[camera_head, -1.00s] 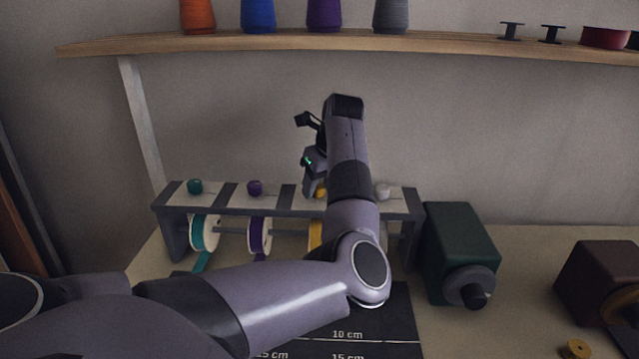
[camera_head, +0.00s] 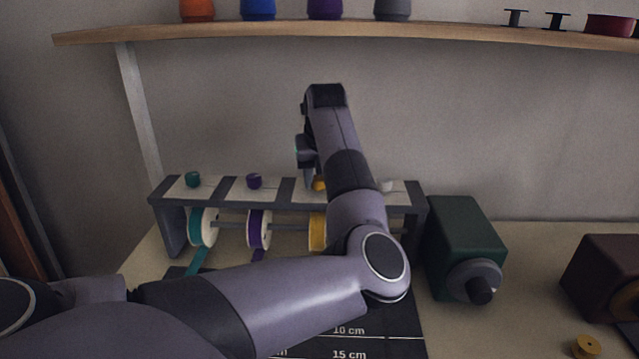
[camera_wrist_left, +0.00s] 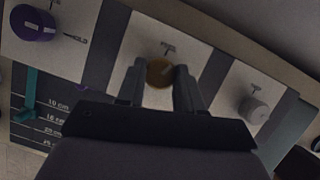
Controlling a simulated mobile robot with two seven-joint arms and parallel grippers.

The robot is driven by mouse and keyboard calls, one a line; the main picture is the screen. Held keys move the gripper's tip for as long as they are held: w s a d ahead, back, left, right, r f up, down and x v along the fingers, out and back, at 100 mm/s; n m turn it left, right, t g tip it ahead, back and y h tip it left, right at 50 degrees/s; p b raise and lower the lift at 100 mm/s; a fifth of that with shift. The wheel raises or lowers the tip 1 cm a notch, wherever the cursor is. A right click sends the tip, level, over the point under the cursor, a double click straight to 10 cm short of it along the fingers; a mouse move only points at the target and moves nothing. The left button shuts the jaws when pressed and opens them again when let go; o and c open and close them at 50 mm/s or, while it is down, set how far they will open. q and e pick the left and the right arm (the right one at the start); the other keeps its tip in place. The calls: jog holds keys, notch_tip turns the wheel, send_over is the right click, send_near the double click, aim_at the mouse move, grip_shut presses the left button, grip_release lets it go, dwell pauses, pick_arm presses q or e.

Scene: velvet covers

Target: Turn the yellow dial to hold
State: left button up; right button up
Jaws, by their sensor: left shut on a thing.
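The yellow dial (camera_head: 319,184) sits on a pale panel of the dark rack (camera_head: 286,195), mostly behind my left arm in the head view. In the left wrist view the yellow dial (camera_wrist_left: 160,72) lies between the two fingertips of my left gripper (camera_wrist_left: 160,75), which is shut on it. A light pointer line shows on the dial's face, slanted. A short label is printed above it, too small to read surely. The hold mark by this dial is hidden or cannot be made out. My right gripper is not in view.
A teal dial (camera_head: 193,179), a purple dial (camera_head: 254,181) and a grey-white dial (camera_wrist_left: 254,110) share the rack, with ribbon spools below. A dark green box (camera_head: 466,240) stands to the right. A shelf (camera_head: 450,36) with thread cones runs above.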

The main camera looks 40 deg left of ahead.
pick_arm(q)
jog(key=m+t+h+b, duration=0.1)
jog(key=m+b, duration=0.1)
jog(key=m, duration=0.1)
jog(key=m+h+b, duration=0.1)
jog(key=m+b, duration=0.1)
jog(key=m, duration=0.1)
jog(key=shift+s+a+f+m+t+b, duration=0.1)
jog(key=shift+a+f+m+t+b, duration=0.1)
jog(key=shift+m+t+b, duration=0.15)
jog(key=shift+m+b, duration=0.35)
jog(key=shift+b, duration=0.05)
jog(key=m+h+b, duration=0.1)
jog(key=m, duration=0.1)
jog(key=m+h+b, duration=0.1)
jog(key=m, duration=0.1)
jog(key=shift+a+r, duration=0.15)
jog(key=shift+m+h+b, duration=0.3)
jog(key=shift+m+b, duration=0.25)
jog(key=shift+m, duration=0.25)
jog(key=shift+r, duration=0.1)
jog(key=o, duration=1)
jog(key=shift+o, duration=0.2)
